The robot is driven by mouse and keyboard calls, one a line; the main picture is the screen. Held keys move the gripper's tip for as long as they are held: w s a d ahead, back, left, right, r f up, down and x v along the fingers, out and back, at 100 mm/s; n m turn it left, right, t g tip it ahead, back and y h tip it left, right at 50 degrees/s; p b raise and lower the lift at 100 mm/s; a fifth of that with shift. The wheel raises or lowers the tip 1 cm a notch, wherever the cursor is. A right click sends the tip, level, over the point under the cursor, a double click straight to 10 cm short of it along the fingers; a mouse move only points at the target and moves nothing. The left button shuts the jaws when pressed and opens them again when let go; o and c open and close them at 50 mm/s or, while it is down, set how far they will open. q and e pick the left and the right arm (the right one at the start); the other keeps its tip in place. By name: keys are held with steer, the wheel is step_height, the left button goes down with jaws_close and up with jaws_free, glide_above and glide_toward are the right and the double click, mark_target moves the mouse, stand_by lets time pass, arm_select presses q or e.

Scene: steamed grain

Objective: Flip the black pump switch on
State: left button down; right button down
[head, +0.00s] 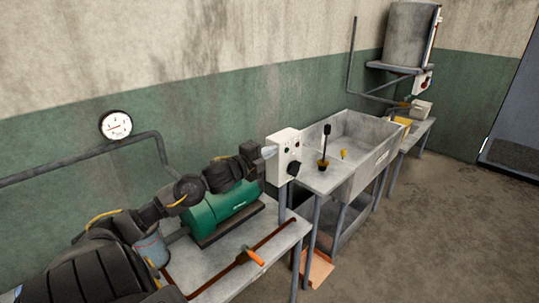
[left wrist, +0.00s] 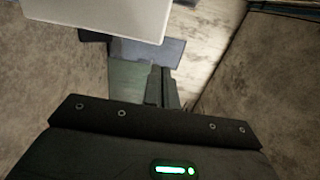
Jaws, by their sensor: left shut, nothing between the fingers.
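A pale switch box (head: 281,158) stands on a post at the right end of the pump bench. It has small dark marks on its face and a black knob-like part (head: 293,168) low on its right side; which way that part is set is too small to tell. My left gripper (head: 269,152) is shut and empty, its tips close to the left side of the box. Contact cannot be told. In the left wrist view the shut fingers (left wrist: 162,88) show below a pale box-like surface (left wrist: 100,14). The black part is not clear there. My right gripper is not in view.
A green pump (head: 222,207) sits on the bench below my left arm. An orange-handled lever (head: 255,257) is on a pipe at the bench front. A pressure gauge (head: 116,125) hangs at left.

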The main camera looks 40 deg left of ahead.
arm_select(q)
steer(key=shift+d+r, duration=0.1)
steer(key=s+d+f+n+g, duration=0.4)
steer(key=s+f, duration=0.3)
steer(key=f, duration=1.2)
steer(key=s+d+f+n+g+y, duration=0.1)
steer(key=s+d+f+n+g, duration=0.55)
steer(key=f, duration=1.15)
steer(key=s+d+f+n+g, duration=0.25)
steer(key=s+f, duration=0.65)
steer(key=f, duration=1)
steer(key=s+d+f+n+g, duration=0.1)
steer(key=s+d+f, duration=0.2)
steer(key=s+f, duration=0.3)
steer(key=s+d+f+g+b, duration=0.1)
steer(key=s+d+f, duration=0.3)
steer(key=s, duration=0.8)
steer(key=s+d+f+n+g+h, duration=0.1)
steer(key=s+d+f, duration=0.3)
steer(key=s+f, duration=0.5)
steer(key=shift+s+d+n+g, duration=0.2)
steer(key=shift+n+g, duration=0.1)
steer(key=shift+g, duration=0.2)
